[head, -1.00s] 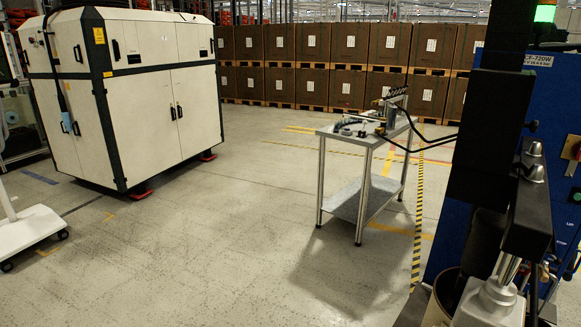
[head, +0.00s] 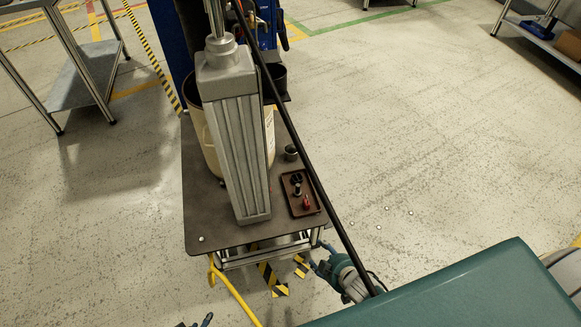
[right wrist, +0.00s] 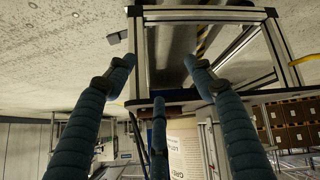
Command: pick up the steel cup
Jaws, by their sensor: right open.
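The steel cup (head: 290,153) is small and grey. It stands on the dark table (head: 222,232), right of the tall grey pump column and just behind a brown tray. My right gripper (head: 318,258) is open and empty at the table's front right corner, apart from the cup. In the right wrist view its blue fingers (right wrist: 157,78) are spread in front of the table's metal frame; I cannot make out the cup there. Small dark tips at the bottom edge of the head view look like my left gripper (head: 196,322); the rest is cut off.
The brown tray (head: 301,193) holds small black and red parts. The grey pump column (head: 236,150) stands in front of a cream drum (head: 206,135). A thin black pole (head: 318,187) slants across the table's right side. A yellow hose (head: 236,300) hangs in front.

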